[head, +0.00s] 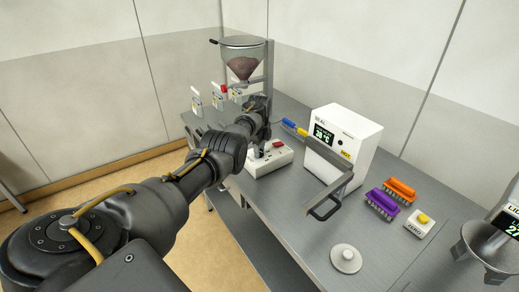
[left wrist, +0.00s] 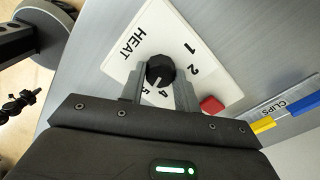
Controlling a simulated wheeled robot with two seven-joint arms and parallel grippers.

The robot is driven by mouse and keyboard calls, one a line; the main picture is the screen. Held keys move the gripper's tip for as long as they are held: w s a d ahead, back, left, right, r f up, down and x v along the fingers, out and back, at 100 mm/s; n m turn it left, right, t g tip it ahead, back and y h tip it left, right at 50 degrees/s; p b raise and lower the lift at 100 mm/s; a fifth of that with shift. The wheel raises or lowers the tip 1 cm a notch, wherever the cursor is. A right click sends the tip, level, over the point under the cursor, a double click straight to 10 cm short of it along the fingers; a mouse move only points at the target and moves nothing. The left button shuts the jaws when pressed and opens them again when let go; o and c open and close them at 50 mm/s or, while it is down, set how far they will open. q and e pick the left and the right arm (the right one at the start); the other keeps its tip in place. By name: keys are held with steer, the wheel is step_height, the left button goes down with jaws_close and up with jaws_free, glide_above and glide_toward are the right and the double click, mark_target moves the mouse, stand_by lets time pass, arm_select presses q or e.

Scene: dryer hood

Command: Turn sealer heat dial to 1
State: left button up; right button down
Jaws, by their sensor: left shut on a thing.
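The heat dial (left wrist: 160,70) is a black round knob on a white plate (left wrist: 222,85) marked HEAT, with printed numbers around the knob. A pale pointer mark on the knob faces the 4 and 5 side, away from the 1; I cannot tell which number exactly. My left gripper (left wrist: 159,85) is shut on the knob, one finger on each side. In the head view the left gripper (head: 258,145) is over the white plate (head: 272,163) and hides the knob. The sealer (head: 343,143) is a white box with a display. My right gripper is not in view.
A red button (left wrist: 211,105) sits on the plate beside the right finger. A CLIPS holder (left wrist: 285,112) with blue and yellow clips is close by. A hopper (head: 243,65) stands behind; the sealer's grey arm (head: 330,180) juts forward. A round lid (head: 346,258) lies on the grey table.

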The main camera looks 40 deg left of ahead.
arm_select(q)
steer(key=n, duration=0.4)
steer(key=shift+p, duration=0.3)
steer(key=n, duration=0.3)
steer(key=shift+n, duration=0.4)
steer(key=n, duration=0.4)
steer(key=shift+n, duration=0.3)
steer(key=n, duration=0.3)
steer(key=shift+n, duration=0.3)
steer(key=n, duration=0.3)
steer(key=shift+n, duration=0.3)
steer(key=n, duration=0.3)
steer(key=shift+n+b, duration=0.3)
steer(key=shift+b, duration=0.1)
steer(key=n+b, duration=0.1)
steer(key=n, duration=0.3)
steer(key=shift+n+b, duration=0.65)
steer(key=shift+n, duration=1.25)
steer(key=shift+a, duration=0.1)
